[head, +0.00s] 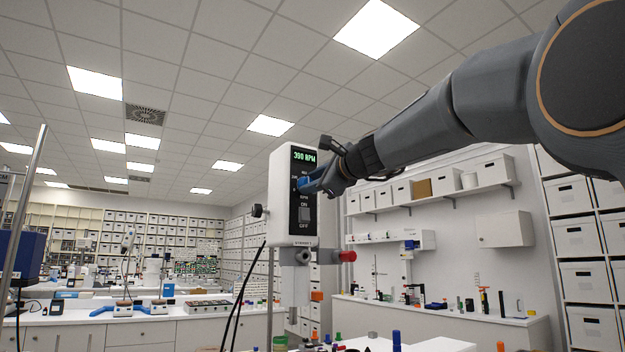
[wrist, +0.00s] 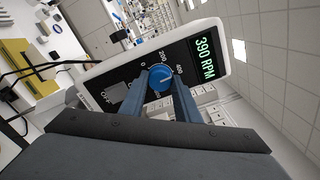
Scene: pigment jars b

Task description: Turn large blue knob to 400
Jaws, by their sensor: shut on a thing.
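The overhead stirrer (head: 283,200) is a white upright box with a black front panel. Its green display (head: 304,156) reads 390 RPM, and the display also reads 390 RPM in the wrist view (wrist: 205,58). The large blue knob (wrist: 160,77) sits on the panel below the display, with a printed scale around it that shows 0, 200 and 400. My gripper (head: 308,184) reaches in from the right and is shut on the knob, one finger on each side. In the head view the fingers mostly hide the knob. An ON/OFF switch (head: 305,214) is below it.
A black knob (head: 257,211) sticks out at the stirrer's left side. A red-ended clamp (head: 347,256) and a metal rod are below the stirrer. Small coloured items, including a blue one (head: 396,338), stand low in front. Black cables hang at left.

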